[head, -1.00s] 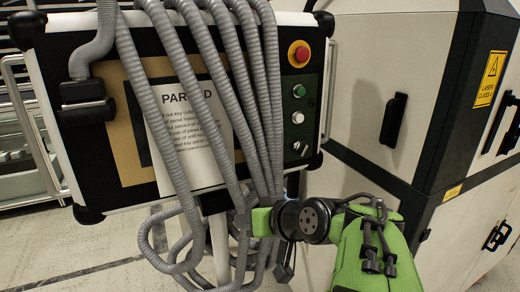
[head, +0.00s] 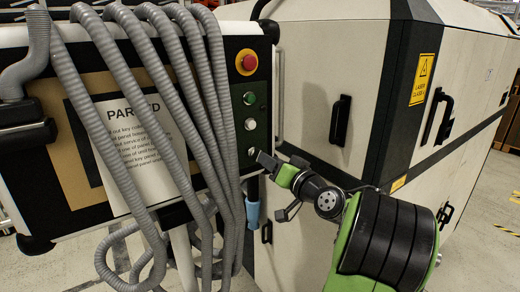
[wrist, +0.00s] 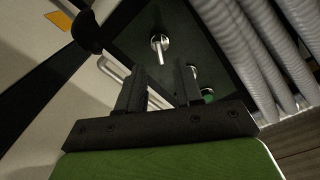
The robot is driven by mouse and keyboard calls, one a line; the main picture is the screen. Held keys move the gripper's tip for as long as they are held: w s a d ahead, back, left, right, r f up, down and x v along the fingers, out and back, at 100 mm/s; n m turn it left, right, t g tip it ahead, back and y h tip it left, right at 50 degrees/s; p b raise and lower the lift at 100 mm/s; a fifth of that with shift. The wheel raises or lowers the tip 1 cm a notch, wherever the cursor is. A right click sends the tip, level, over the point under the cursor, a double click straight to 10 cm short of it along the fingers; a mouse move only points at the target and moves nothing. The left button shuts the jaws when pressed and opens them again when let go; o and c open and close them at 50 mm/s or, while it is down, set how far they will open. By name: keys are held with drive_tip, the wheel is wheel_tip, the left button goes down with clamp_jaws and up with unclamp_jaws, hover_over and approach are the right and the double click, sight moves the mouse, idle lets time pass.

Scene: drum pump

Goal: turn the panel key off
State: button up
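The panel (head: 236,60) carries a key switch (head: 251,151) low on its right-hand strip, below a white button (head: 250,124). In the wrist view the key (wrist: 160,45) is a silver round with a bar sticking out, pointing down the picture. My gripper (head: 265,160) is beside the key at the panel's lower right. In the wrist view my gripper (wrist: 160,78) is open, with a gap between its two dark fingers. The key shows beyond this gap, and the fingers appear clear of it.
A red emergency button (head: 246,62) and a green button (head: 249,98) sit above. Thick grey hoses (head: 190,110) hang over the panel, close left of the key, partly covering a paper notice (head: 130,150). A large laser cabinet (head: 330,70) with black handles stands at right.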

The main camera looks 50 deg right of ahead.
sight(259, 151)
drive_tip(key=p+x, duration=0.1)
drive_tip(key=x, duration=0.5)
drive_tip(key=shift+s, duration=0.1)
clamp_jaws()
